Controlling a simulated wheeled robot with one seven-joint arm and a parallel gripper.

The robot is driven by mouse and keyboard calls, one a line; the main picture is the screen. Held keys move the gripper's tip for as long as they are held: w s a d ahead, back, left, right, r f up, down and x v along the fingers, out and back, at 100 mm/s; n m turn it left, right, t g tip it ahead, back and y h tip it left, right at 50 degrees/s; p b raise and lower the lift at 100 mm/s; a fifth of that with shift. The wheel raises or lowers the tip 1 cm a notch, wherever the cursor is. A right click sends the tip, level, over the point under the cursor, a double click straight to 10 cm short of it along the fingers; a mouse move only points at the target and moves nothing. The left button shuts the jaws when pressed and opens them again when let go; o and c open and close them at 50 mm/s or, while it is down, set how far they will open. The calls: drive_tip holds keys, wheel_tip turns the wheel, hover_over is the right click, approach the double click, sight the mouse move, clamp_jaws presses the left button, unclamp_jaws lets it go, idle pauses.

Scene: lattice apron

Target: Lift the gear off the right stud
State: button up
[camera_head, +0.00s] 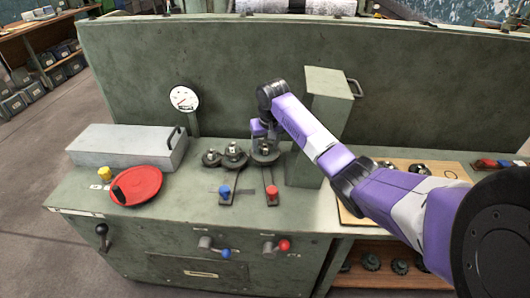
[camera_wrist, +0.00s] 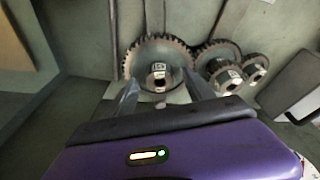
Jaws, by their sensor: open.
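The gear on the right stud (camera_head: 268,157) is a dark toothed disc with a pale hub, at the right end of a row of gears on the green bench. My gripper (camera_wrist: 161,92) is open, with one finger on each side of the near part of the gear. I cannot tell whether the fingers touch it. In the head view my gripper (camera_head: 262,134) is just above the gear and partly hides it.
A middle gear (camera_head: 233,155) and a small left gear (camera_head: 211,158) stand close beside it. A tall green box (camera_head: 322,125) rises just to the right. Red (camera_head: 272,192) and blue (camera_head: 224,191) knobs are in front. A red dish (camera_head: 136,186) lies at the left.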

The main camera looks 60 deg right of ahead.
clamp_jaws()
idle(1.3)
drive_tip(key=shift+d+r, duration=0.1)
drive_tip(key=shift+r, duration=0.05)
